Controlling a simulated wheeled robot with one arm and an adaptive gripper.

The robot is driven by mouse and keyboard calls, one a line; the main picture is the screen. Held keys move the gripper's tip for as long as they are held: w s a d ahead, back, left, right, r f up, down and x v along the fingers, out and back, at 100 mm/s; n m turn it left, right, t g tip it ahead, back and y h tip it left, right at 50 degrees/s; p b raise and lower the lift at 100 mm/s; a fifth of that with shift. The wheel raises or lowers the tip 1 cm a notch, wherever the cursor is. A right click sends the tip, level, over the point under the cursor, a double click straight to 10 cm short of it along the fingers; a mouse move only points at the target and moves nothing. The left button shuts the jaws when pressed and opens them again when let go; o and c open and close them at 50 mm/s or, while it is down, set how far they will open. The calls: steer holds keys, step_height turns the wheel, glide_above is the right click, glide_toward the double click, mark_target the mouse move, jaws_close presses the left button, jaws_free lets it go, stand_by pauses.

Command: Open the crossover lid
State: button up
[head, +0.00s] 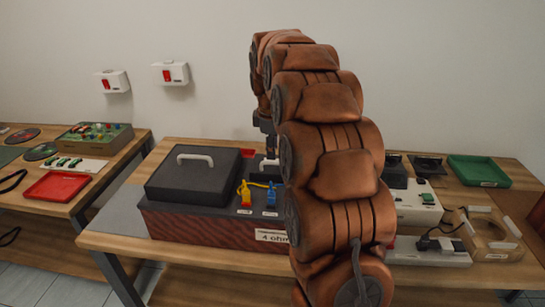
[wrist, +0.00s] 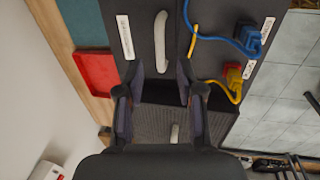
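A large dark box (head: 190,223) with a red-brown front stands on the wooden table. Its left dark lid (head: 165,182) lies flat and shut, with a white handle (head: 195,158). In the wrist view, a dark panel with a pale handle (wrist: 161,40) and a white label strip (wrist: 125,37) fills the top; the label is too small to read. My gripper (wrist: 159,68) is open, with the near end of that handle between its fingertips in the picture and gaps on both sides. The height gap is unclear. In the head view my arm hides most of this.
Yellow (head: 245,193) and blue (head: 271,195) plugs with cables sit at the box's front, right of the handle in the wrist view. A red tray (wrist: 97,76) lies beyond its other side. Sockets, a green tray (head: 478,170) and a coil crowd the table's right.

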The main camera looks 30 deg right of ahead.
mark_target(273, 162)
steer(key=shift+w+d+f+p, duration=0.15)
steer(key=shift+f, duration=0.9)
steer(key=shift+w+d+f+p, duration=0.1)
steer(key=shift+w+f+p, duration=0.05)
steer(key=shift+f, duration=0.85)
jaws_close()
